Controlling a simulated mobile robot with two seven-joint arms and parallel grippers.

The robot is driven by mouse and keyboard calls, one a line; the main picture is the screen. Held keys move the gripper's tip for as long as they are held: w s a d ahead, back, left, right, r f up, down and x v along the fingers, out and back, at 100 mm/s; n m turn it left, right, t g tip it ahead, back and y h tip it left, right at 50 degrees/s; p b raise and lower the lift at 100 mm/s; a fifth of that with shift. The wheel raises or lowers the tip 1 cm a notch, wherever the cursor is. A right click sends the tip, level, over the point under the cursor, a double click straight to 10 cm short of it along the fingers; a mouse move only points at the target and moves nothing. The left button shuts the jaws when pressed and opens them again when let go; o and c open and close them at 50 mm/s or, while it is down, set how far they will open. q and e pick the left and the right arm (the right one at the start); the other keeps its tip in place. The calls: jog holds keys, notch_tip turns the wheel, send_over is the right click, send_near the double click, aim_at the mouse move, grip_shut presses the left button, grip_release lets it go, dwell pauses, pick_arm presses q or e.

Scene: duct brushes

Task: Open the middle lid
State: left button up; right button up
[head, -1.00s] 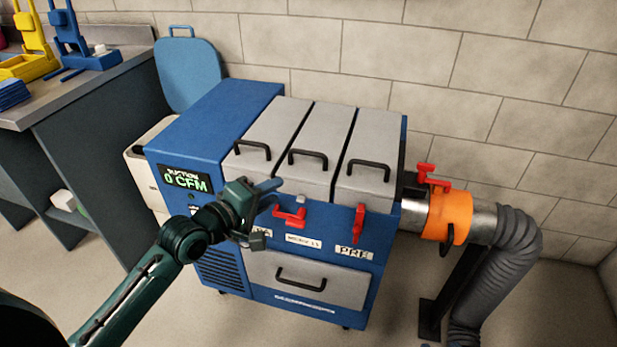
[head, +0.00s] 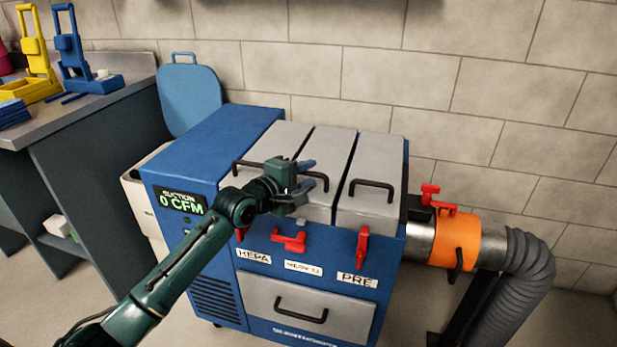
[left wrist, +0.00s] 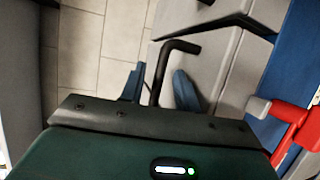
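The blue filter unit (head: 215,150) has three grey lids side by side. The middle lid (head: 328,150) is closed, and its black handle is mostly hidden behind my left gripper (head: 312,175) in the head view. In the left wrist view, a black handle (left wrist: 163,68) runs between the two spread blue fingers of my left gripper (left wrist: 160,88). The fingers are open on either side of it, with gaps showing. The red latch (head: 290,240) below the middle lid lies sideways; a red latch also shows in the left wrist view (left wrist: 290,125). My right gripper is not in view.
The left lid (head: 268,145) and right lid (head: 375,165) are closed. The red latch under the right lid (head: 362,245) hangs down. An orange collar (head: 455,240) and grey hose (head: 525,265) are at the right. A bench (head: 95,105) stands at the left.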

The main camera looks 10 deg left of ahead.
pick_arm(q)
jog(key=shift+w+d+f, duration=0.1)
jog(key=shift+w+d, duration=0.15)
jog(key=shift+w, duration=0.25)
grip_shut()
dwell(0.3)
